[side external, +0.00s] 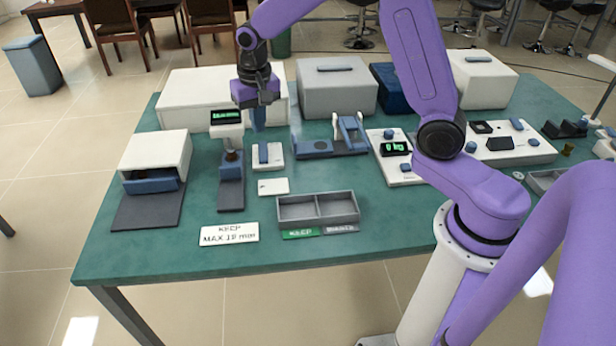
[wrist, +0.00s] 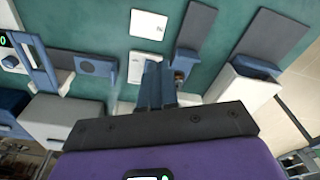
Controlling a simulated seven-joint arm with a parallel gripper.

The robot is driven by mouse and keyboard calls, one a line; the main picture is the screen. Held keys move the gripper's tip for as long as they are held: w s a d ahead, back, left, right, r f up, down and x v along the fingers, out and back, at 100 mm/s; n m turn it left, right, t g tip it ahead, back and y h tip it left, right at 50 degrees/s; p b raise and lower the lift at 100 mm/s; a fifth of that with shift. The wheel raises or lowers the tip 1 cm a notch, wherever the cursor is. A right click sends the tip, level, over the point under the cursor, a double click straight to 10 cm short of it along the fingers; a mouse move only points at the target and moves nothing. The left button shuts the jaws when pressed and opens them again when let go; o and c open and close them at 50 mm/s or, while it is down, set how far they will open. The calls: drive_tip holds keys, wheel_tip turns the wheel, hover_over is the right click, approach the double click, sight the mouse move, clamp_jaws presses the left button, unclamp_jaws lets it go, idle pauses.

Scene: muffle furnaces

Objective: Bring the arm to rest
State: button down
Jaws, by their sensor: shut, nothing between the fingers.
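My gripper (side external: 258,126) hangs fingers-down above the back left part of the green table (side external: 120,246), beside the instrument with a green display (side external: 226,117). Its two blue fingers are together with nothing between them. In the wrist view the shut fingers (wrist: 155,84) project past the dark palm bar, over the table. A small white and blue device (side external: 268,156) lies just in front of and below the fingertips. My fingers look clear of it, though the exact height is hard to tell.
A white furnace (side external: 155,155) stands at the left. Large white (side external: 185,90) and grey (side external: 337,90) boxes stand behind the gripper. A two-compartment grey tray (side external: 318,209) and a white sign (side external: 229,234) lie in front. The table's front left area is bare.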

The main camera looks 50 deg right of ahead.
drive_tip(key=s+a+r+n, duration=0.2)
drive_tip(key=s+n, duration=0.2)
drive_tip(key=s, duration=0.4)
drive_tip(key=s+a+r+n, duration=0.1)
drive_tip(key=s+a+n, duration=0.25)
drive_tip(key=s, duration=0.35)
drive_tip(key=s+d+n, duration=0.2)
drive_tip(key=s+n, duration=0.2)
drive_tip(key=s, duration=0.5)
drive_tip(key=s+d+n, duration=0.3)
drive_tip(key=s+n, duration=0.2)
drive_tip(key=s, duration=0.4)
drive_tip(key=shift+s+r+g+y, duration=0.15)
drive_tip(key=shift+s+g+y, duration=0.1)
drive_tip(key=shift+g+y, duration=0.15)
